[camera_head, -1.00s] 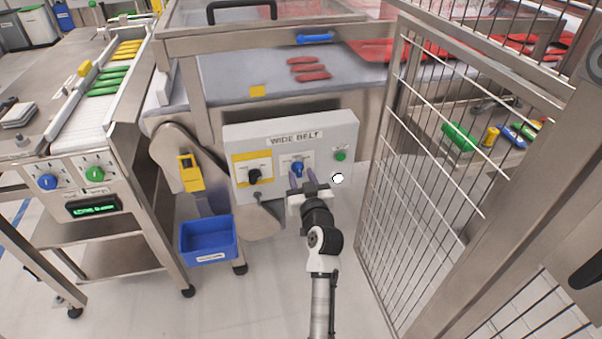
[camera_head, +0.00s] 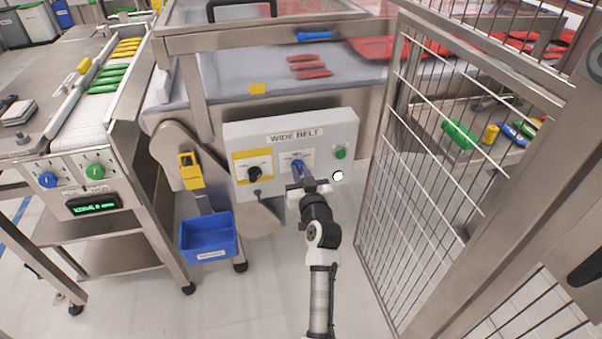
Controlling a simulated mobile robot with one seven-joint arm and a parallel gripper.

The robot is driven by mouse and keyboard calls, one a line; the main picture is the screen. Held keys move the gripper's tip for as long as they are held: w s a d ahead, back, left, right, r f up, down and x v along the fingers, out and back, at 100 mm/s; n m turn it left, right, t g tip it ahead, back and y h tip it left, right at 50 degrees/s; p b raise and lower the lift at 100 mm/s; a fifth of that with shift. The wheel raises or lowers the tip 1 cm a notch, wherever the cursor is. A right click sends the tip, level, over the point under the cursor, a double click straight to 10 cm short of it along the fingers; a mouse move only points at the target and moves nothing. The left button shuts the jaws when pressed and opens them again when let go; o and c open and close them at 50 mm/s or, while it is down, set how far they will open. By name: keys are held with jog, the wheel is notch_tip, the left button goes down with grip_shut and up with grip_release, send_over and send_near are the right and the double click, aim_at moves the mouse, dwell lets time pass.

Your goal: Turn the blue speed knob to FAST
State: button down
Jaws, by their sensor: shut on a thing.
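The blue speed knob (camera_head: 297,164) sits in the middle of the grey WIDE BELT panel (camera_head: 345,122), on a white label plate (camera_head: 309,156). The print on the plate is too small to read. My gripper (camera_head: 299,172) reaches up to the panel from below, with its fingers close together at the knob, shut on it. The fingers partly hide the knob, so its pointing direction cannot be told.
On the same panel are a black knob (camera_head: 255,173) on a yellow plate at left and a green button (camera_head: 340,154) at right. A blue bin (camera_head: 208,238) hangs at lower left. A wire mesh fence (camera_head: 415,190) stands close on the right.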

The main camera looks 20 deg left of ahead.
jog(key=m+p, duration=0.1)
jog(key=m, duration=0.3)
jog(key=shift+m, duration=0.3)
jog(key=shift+w+d+m+p, duration=0.1)
jog(key=shift+m+p, duration=0.8)
jog(key=shift+m, duration=1.1)
jog(key=shift+f, duration=0.1)
jog(key=c, duration=1.4)
grip_release()
jog(key=b+v, duration=0.3)
jog(key=v, duration=1.1)
